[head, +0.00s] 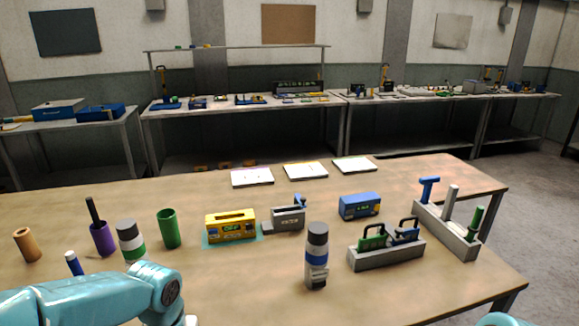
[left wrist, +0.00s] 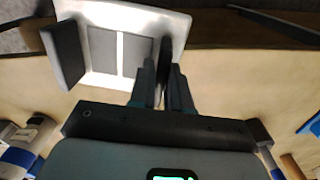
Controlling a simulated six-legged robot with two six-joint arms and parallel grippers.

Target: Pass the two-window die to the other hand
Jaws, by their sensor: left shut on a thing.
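The two-window die (left wrist: 118,48) shows in the left wrist view as a white frame with two grey windows split by a thin white bar. My left gripper (left wrist: 163,82) is shut at its near right side, with a dark upright part between the fingers. A second dark block (left wrist: 65,55) stands at the die's left side; I cannot tell what it belongs to. In the head view my left arm crosses the lower left corner, but its gripper and the die are out of the picture. My right gripper is not in view.
A grey tray (head: 388,259) with green and blue black-handled pieces and a grey tool rack (head: 447,238) stand at the right. A blue-banded bottle (head: 317,262), yellow box (head: 231,227), grey fixture (head: 287,219), blue box (head: 359,206) and green cup (head: 168,228) stand on the table.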

